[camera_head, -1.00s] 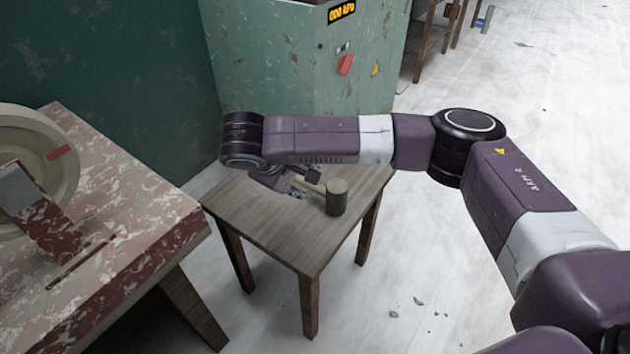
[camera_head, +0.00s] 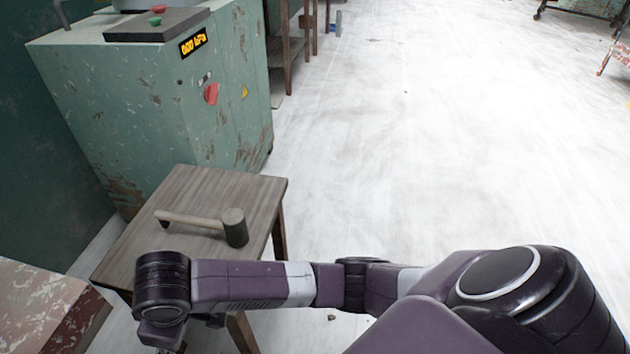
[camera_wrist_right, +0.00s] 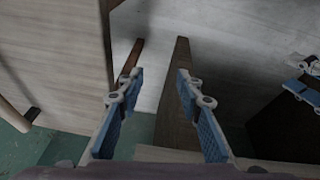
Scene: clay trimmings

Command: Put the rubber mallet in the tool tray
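The rubber mallet (camera_head: 233,227) lies on the small wooden table (camera_head: 190,185), its dark head to the right and its pale handle to the left. A pale rod at the left edge of the right wrist view looks like its handle (camera_wrist_right: 14,117). My right gripper (camera_head: 165,338) is low at the table's near side, apart from the mallet; its fingertips are hidden in the head view. In the right wrist view its blue-padded fingers (camera_wrist_right: 157,88) are apart with nothing between them. Blue and grey parts at that view's right edge look like my left gripper (camera_wrist_right: 303,88), cut off. I see no tool tray.
A worn green cabinet (camera_head: 150,100) stands behind the table. A paint-spattered surface (camera_head: 40,305) is at the lower left. Another wooden table (camera_head: 290,45) stands farther back.

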